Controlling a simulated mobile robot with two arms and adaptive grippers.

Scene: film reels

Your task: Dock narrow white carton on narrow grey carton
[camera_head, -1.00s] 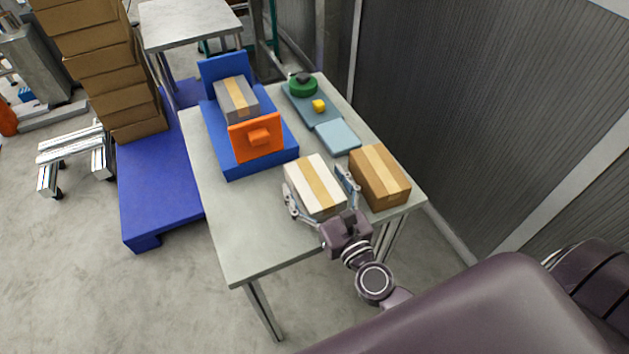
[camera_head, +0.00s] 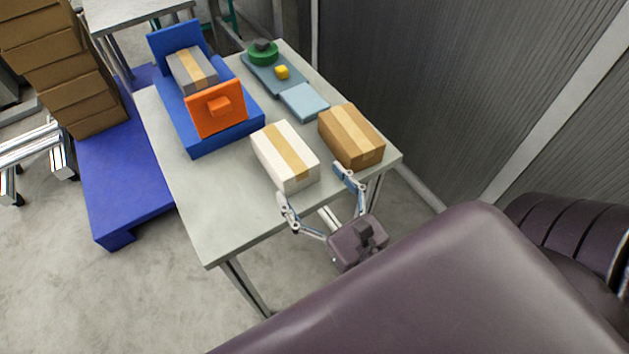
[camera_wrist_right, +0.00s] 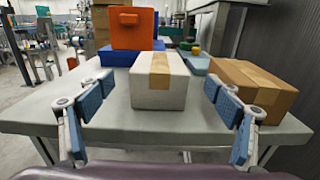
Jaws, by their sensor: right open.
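The narrow white carton (camera_head: 285,155) with a tan tape strip lies on the table near its front edge; the right wrist view shows its near end face (camera_wrist_right: 160,92) straight ahead. The narrow grey carton (camera_head: 192,70) sits in a blue fixture (camera_head: 178,128), between its blue back wall and an orange plate (camera_head: 217,108). My right gripper (camera_head: 312,184) is open and empty, just in front of the white carton. In the right wrist view its blue-padded fingers (camera_wrist_right: 162,100) stand wide apart, either side of the carton. My left gripper is not in view.
A brown carton (camera_head: 351,136) stands close to the right of the white one. Behind are a light blue block (camera_head: 304,102) and a tray with a green round piece (camera_head: 262,53) and a yellow piece (camera_head: 281,72). Bare tabletop (camera_head: 205,195) lies at front left.

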